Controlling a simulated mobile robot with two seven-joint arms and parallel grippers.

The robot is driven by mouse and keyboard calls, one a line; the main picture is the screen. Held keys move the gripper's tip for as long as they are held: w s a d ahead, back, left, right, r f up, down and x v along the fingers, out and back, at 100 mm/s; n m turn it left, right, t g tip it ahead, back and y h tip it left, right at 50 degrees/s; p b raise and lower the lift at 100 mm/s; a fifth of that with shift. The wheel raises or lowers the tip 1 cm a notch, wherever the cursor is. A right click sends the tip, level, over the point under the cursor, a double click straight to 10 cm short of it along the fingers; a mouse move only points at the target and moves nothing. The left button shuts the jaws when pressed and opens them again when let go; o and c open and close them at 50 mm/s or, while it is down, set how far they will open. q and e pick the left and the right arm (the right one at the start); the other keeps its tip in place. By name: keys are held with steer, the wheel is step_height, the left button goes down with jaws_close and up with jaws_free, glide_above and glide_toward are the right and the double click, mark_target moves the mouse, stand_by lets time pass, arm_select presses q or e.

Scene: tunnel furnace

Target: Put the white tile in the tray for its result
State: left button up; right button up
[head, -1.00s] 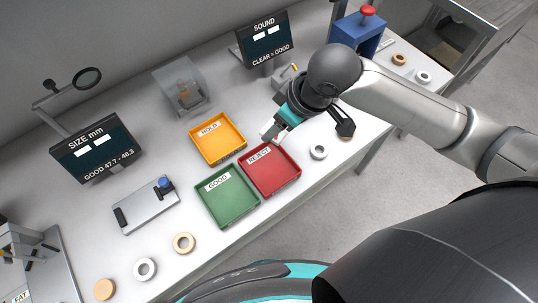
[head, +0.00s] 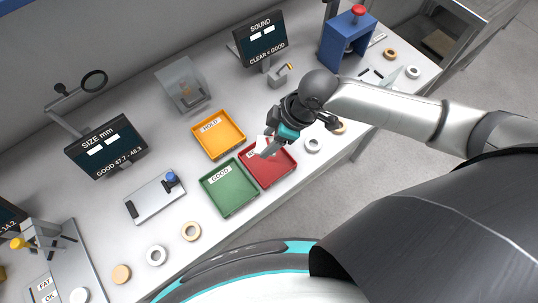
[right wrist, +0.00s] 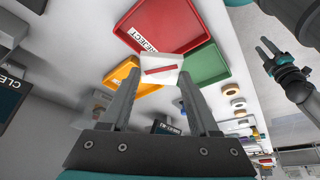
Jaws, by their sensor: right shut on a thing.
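My right gripper (head: 268,143) is shut on the white tile (head: 262,146). In the right wrist view the tile (right wrist: 160,68) sits between both fingertips (right wrist: 157,84), with a red bar across its face. In the head view the tile is over the back part of the red REJECT tray (head: 270,172), partly covering its label. The green GOOD tray (head: 228,188) and yellow HOLD tray (head: 218,135) adjoin it and look empty. My left gripper (right wrist: 267,48) shows only in the right wrist view, small, with its fingers apart.
The SOUND display (head: 260,40) and SIZE display (head: 105,148) stand at the back. A blue press (head: 348,40) stands at right. Several rings and discs, such as a tan ring (head: 190,231), lie along the front edge.

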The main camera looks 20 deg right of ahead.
mark_target(264, 161)
step_height(264, 161, down, 9)
steer(key=shift+f+b, duration=0.1)
steer(key=shift+b, duration=0.5)
steer(key=shift+f, duration=0.1)
steer(key=o, duration=1.4)
steer(key=shift+c, duration=0.2)
steer(key=shift+r, duration=0.25)
steer(key=p+v, duration=0.1)
steer(key=v, duration=1.1)
steer(key=shift+p, duration=0.35)
steer(key=shift+f, duration=0.1)
